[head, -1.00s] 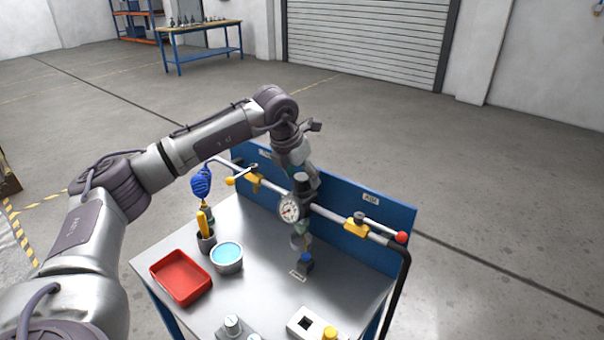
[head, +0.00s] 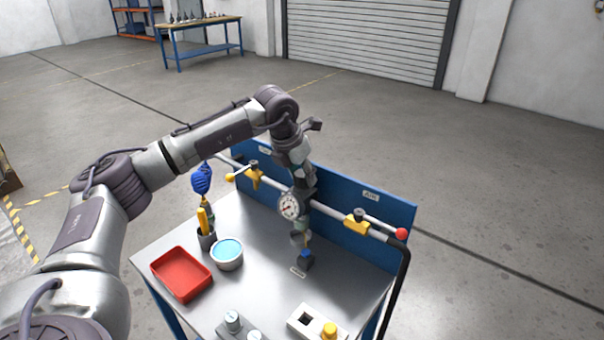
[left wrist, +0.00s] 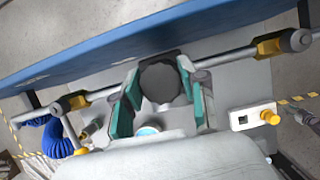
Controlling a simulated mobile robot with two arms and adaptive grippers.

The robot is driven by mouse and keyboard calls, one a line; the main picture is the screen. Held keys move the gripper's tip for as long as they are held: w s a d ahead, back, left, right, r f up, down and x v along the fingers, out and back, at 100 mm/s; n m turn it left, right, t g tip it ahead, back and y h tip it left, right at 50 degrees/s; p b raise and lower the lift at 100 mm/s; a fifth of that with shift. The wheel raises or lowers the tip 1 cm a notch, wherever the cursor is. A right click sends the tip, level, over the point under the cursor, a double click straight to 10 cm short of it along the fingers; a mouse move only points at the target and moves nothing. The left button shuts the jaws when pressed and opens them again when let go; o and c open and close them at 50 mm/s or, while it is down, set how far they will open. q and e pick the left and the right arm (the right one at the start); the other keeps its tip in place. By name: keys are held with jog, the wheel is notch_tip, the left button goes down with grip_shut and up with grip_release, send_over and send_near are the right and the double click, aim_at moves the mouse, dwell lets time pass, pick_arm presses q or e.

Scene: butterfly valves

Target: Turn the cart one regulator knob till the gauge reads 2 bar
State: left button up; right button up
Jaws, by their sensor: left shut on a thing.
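The regulator stands on the pipe at the back of the cart (head: 253,238). Its round white gauge (head: 289,206) faces the head camera; the dial is too small to read surely. My left gripper (head: 303,180) comes down from above on the dark regulator knob, largely hidden by the gripper in the head view. In the left wrist view the round dark knob (left wrist: 160,82) sits between the teal finger pads of my left gripper (left wrist: 160,94), which is shut on it. My right gripper is not in view.
Yellow valves (head: 254,178) and (head: 356,226) with levers flank the regulator before a blue back panel (head: 375,215). A red tray (head: 181,273), a blue-filled bowl (head: 227,254), a cup with a yellow-handled tool (head: 206,238) and a white box (head: 312,322) stand on the cart.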

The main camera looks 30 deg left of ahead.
pick_arm(q)
jog(key=m+h, duration=0.1)
jog(key=m, duration=0.2)
jog(key=m+h, duration=0.1)
jog(key=m, duration=0.1)
jog(key=shift+r+m+g, duration=0.15)
jog(key=shift+m+g, duration=0.15)
jog(key=m, duration=0.2)
jog(key=m+g+h+p, duration=0.1)
jog(key=m, duration=0.2)
jog(key=shift+g+h, duration=0.3)
jog(key=shift+m+g+h+p, duration=0.35)
jog(key=shift+m+g, duration=0.45)
jog(key=shift+m, duration=1.7)
jog(key=o, duration=1.1)
jog(key=shift+o, duration=0.2)
